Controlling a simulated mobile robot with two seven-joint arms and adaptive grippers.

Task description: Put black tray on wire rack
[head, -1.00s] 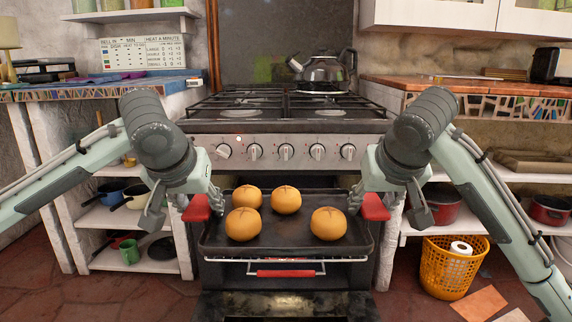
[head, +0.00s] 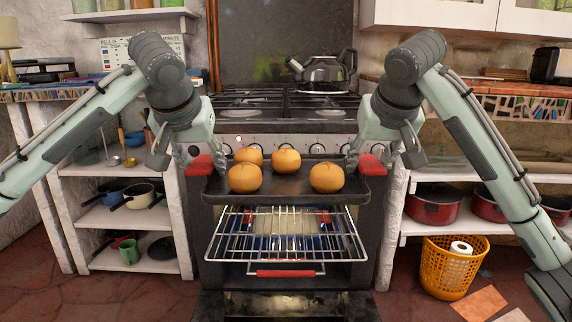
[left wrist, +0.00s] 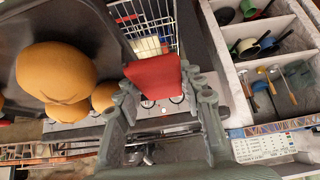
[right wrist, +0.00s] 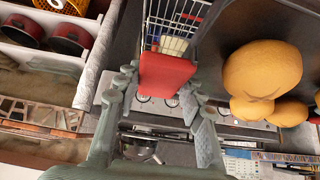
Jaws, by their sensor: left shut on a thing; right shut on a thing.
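The black tray (head: 285,192) carries several round golden buns (head: 245,178) and has a red grip at each end. It is held roughly level in front of the stove, above the wire rack (head: 285,232) and apart from it. My left gripper (head: 194,164) is shut on the left red grip, which also shows in the left wrist view (left wrist: 153,80). My right gripper (head: 366,164) is shut on the right red grip, seen in the right wrist view (right wrist: 165,78). The rack juts out of the open oven, bare, with a red handle (head: 288,273) at its front.
The oven door (head: 284,304) is lowered below the rack. The stove (head: 288,105) with a kettle (head: 322,68) stands behind the tray. White shelves with pots flank the oven, and an orange basket (head: 449,267) stands at the right.

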